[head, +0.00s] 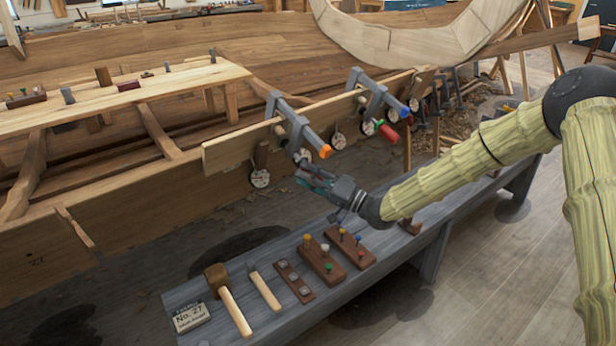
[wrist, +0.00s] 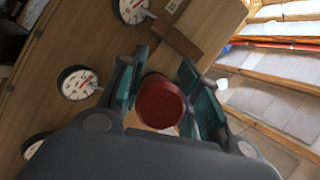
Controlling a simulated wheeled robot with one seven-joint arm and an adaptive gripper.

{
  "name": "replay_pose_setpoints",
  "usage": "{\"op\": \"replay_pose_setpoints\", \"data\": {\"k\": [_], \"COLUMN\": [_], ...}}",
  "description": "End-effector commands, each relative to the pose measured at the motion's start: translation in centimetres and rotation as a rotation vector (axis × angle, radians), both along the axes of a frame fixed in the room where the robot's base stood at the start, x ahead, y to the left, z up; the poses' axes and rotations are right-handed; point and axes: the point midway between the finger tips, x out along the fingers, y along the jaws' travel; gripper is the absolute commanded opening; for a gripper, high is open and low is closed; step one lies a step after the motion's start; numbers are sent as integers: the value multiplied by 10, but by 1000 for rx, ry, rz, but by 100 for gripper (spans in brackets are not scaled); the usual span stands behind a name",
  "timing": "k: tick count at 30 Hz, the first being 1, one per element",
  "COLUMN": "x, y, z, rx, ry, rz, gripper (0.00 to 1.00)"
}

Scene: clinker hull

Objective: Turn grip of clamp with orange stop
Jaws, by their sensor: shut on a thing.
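The clamp with the orange stop (head: 325,151) sits on the upper plank edge, its grey-blue bar pointing down to the right. My gripper (head: 312,180) is just below this bar in the head view. In the wrist view my gripper (wrist: 163,95) has its teal fingers on both sides of a round red grip (wrist: 162,103), seen end-on, and is shut on it. In the head view the held grip is mostly hidden by my fingers. A second clamp with a blue stop (head: 405,112) is farther right, with its own red grip (head: 388,133) hanging free.
Round dial gauges (head: 260,178) hang along the plank (head: 232,150); they also show in the wrist view (wrist: 78,83). Below my arm a grey bench (head: 205,288) holds a mallet (head: 228,300), a hammer (head: 264,288) and wooden blocks with coloured pegs (head: 320,260).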

Motion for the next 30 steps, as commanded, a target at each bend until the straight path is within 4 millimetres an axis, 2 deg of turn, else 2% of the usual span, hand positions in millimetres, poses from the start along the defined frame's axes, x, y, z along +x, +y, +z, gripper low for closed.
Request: {"op": "replay_pose_setpoints", "data": {"k": [11, 12, 15, 25, 30], "x": [0, 0, 0, 0, -6], "y": [-1, -1, -1, -1, -13], "z": [-2, -2, -2, -1, -3], "rx": [0, 0, 1, 2, 2], "ry": [4, 4, 4, 3, 2], "rz": [0, 0, 0, 0, -1], "gripper": [9, 38, 55, 55, 55]}}
